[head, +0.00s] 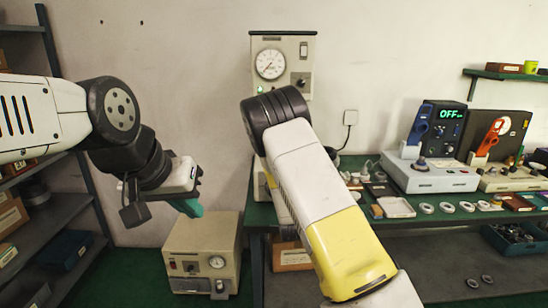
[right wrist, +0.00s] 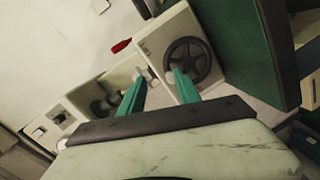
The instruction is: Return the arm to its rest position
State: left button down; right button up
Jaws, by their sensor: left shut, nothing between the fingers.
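My left gripper (head: 190,207) hangs at the end of the left arm, in free air left of the bench. Its green fingers point down and to the right, shut and empty. My right arm crosses the middle of the head view, and its gripper is not visible there. In the right wrist view the two green fingers of my right gripper (right wrist: 158,76) stand apart with nothing held. A beige box with a black handwheel (right wrist: 188,62) lies beyond the fingertips.
The green bench (head: 262,214) carries several rings (head: 447,208) and instruments, including a unit reading OFF (head: 436,130). A beige gauge box (head: 203,255) stands low left of the bench. A dark shelf rack (head: 85,205) is at far left. A gauge panel (head: 282,62) is on the wall.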

jog(key=s+d+r+m+g+y, duration=0.3)
jog(key=s+r+m+g, duration=0.45)
jog(key=s+r, duration=0.8)
jog(key=s+d+r+m+g, duration=0.1)
jog(key=s+r+m, duration=0.1)
jog(key=s, duration=1)
jog(key=s+d+r+m+g, duration=0.1)
jog(key=s+d+r+m, duration=0.1)
jog(key=s, duration=1)
jog(key=shift+s+d+r+m+g, duration=0.15)
jog(key=shift+s+r+m+g, duration=0.2)
jog(key=shift+r+m, duration=0.35)
